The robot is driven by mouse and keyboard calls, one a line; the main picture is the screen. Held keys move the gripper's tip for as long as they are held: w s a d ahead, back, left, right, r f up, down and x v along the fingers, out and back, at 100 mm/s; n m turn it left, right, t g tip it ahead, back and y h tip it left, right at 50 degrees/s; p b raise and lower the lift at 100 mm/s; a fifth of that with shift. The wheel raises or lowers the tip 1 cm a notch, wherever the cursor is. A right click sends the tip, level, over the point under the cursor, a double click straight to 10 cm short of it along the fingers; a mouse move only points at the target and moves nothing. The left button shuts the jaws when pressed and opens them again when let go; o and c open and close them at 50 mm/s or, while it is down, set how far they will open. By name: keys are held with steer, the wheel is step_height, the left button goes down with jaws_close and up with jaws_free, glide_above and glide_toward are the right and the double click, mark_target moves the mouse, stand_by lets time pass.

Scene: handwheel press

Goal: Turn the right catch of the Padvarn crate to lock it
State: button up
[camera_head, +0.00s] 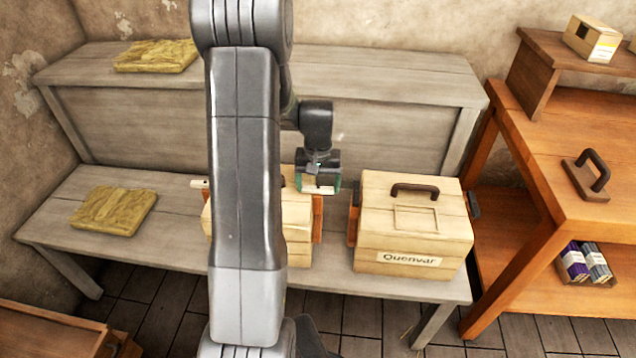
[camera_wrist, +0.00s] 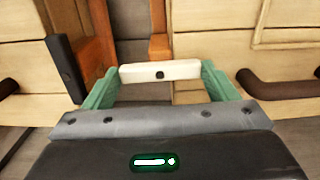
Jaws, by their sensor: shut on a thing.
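A pale wooden crate (camera_head: 298,245) stands on the bench, mostly hidden behind my arm; its name label does not show. I take it for the Padvarn crate. An orange bracket (camera_head: 318,222) is on its right side. My gripper (camera_head: 318,182) is above that side, its green fingers shut on a white bar, the right catch (camera_head: 319,189). In the wrist view the catch (camera_wrist: 184,69) spans between the two fingers of my gripper (camera_wrist: 158,82) and lies about level. The crate's white left catch (camera_head: 200,184) sticks out past my arm.
A crate labelled Quenvar (camera_head: 415,235) stands close to the right, with a dark handle (camera_head: 414,190) and a dark catch (camera_head: 473,205). Only a narrow gap separates the crates. A yellow pad (camera_head: 113,210) lies left on the bench. An orange table (camera_head: 560,160) stands at right.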

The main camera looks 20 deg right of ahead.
mark_target(318, 188)
stand_by(0.4)
steer(key=o, duration=0.9)
steer(key=shift+o, duration=0.2)
steer(key=shift+r, duration=0.1)
step_height(318, 188, up, 14)
steer(key=p, duration=0.1)
steer(key=shift+f+p, duration=0.2)
steer(key=shift+p, duration=0.2)
steer(key=shift+f, duration=0.1)
step_height(318, 188, down, 14)
steer(key=shift+r+b, duration=0.15)
steer(key=shift+b, duration=0.75)
